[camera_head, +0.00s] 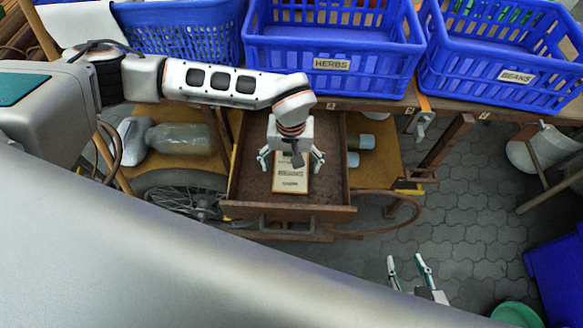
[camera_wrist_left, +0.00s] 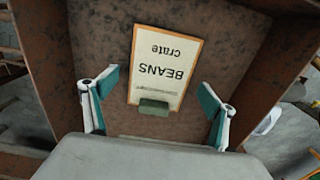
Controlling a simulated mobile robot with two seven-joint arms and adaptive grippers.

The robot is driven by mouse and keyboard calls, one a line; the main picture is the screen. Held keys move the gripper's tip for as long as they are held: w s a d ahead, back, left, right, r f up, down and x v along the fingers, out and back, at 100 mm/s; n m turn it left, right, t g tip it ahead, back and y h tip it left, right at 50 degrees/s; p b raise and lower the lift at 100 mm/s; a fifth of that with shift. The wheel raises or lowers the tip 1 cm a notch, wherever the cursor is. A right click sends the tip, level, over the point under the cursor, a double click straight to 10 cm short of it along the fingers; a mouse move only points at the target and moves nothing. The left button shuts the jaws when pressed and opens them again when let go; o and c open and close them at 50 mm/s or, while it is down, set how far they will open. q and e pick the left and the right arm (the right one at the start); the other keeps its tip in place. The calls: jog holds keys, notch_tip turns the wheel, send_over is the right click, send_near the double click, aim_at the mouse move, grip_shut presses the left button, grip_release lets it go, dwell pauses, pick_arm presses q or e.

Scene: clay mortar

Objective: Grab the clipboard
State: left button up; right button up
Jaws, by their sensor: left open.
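The clipboard (camera_head: 290,180) lies flat in an open wooden drawer (camera_head: 250,180), with a light sheet on an orange-brown board. In the left wrist view the clipboard (camera_wrist_left: 165,68) shows the words "BEANS crate" upside down and a dark green clip at its near end. My left gripper (camera_head: 290,160) is over the drawer, above the clipboard. In the left wrist view the left gripper (camera_wrist_left: 158,100) is open, its fingers on either side of the clip end and apart from the board. My right gripper (camera_head: 407,262) is open and empty over the paved floor at the lower right.
Blue crates labelled HERBS (camera_head: 332,52) and BEANS (camera_head: 505,65) stand on the table behind, beside another blue basket (camera_head: 180,40). A bicycle-like wheel (camera_head: 185,200) is left of the drawer. Paved floor (camera_head: 460,190) is open at right.

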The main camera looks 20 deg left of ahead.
pick_arm(q)
jog(key=shift+f, duration=0.1)
jog(key=c, duration=1.2)
